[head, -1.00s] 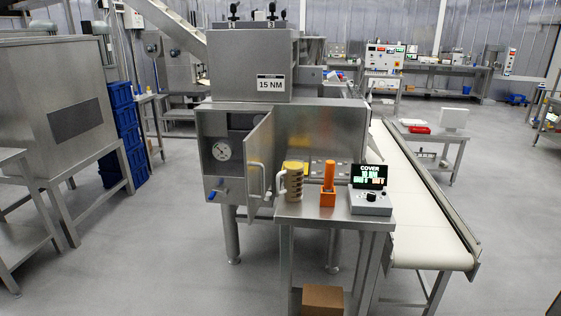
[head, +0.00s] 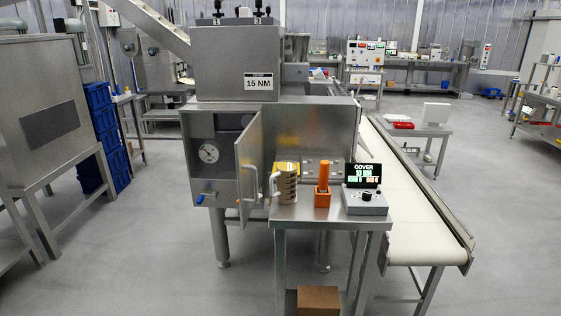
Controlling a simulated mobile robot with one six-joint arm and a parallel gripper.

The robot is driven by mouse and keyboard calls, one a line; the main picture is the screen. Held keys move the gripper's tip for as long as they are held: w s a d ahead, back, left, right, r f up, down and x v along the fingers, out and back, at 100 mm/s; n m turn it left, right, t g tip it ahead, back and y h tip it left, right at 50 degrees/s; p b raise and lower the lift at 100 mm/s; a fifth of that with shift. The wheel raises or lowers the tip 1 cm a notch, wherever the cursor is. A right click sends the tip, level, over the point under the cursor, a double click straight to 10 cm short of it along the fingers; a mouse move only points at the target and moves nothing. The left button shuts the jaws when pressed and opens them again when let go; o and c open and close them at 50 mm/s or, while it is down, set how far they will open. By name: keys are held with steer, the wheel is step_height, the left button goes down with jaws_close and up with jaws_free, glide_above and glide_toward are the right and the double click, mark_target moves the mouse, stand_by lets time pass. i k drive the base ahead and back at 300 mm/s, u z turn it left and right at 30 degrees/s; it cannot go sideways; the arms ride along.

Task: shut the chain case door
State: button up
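The chain case door (head: 249,168) is a grey metal panel with a bar handle (head: 249,181). It stands open, swung out toward me from the front of the chain case (head: 204,178). The open case shows a round dial (head: 209,153) inside and a blue-handled valve (head: 202,198) at its lower left. Part of the case's interior is hidden behind the door. My gripper is not in view.
A conveyor (head: 418,215) runs along the right. Floor is clear at front left.

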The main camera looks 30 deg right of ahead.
mark_target(248, 146)
steer(key=z, duration=0.85)
steer(key=i, duration=0.55)
steer(key=k, duration=0.55)
steer(key=u, duration=0.15)
steer(key=i, duration=0.3)
steer(key=u, duration=0.05)
